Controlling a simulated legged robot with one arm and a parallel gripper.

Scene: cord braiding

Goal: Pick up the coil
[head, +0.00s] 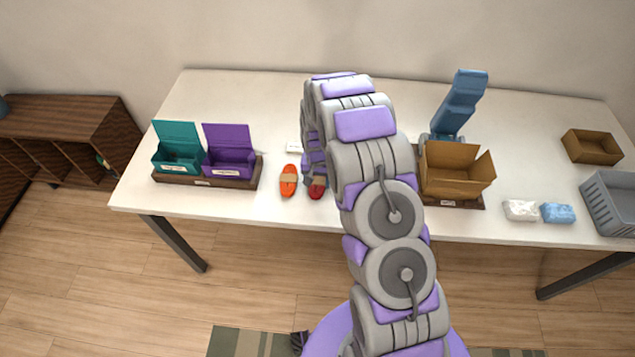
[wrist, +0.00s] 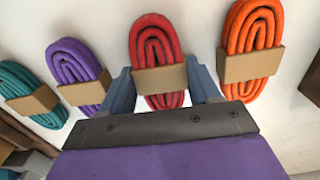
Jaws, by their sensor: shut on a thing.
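A red coil (wrist: 155,50) with a tan band lies between the two blue fingers of my gripper (wrist: 163,86), which is shut on it at the band. In the head view the red coil (head: 317,190) shows partly under my gripper, near the table's front edge. I cannot tell whether it touches the table. An orange coil (wrist: 253,45) lies beside it in the wrist view, and left of it in the head view (head: 289,181). A purple coil (wrist: 77,67) and a teal coil (wrist: 30,93) lie on the other side; my arm hides them in the head view.
Open teal (head: 178,160) and purple (head: 230,158) boxes stand on a brown tray at the table's left. An open cardboard box (head: 456,177), a blue upright device (head: 459,103), white and blue packs (head: 521,210) and a grey basket (head: 612,203) stand right of my arm.

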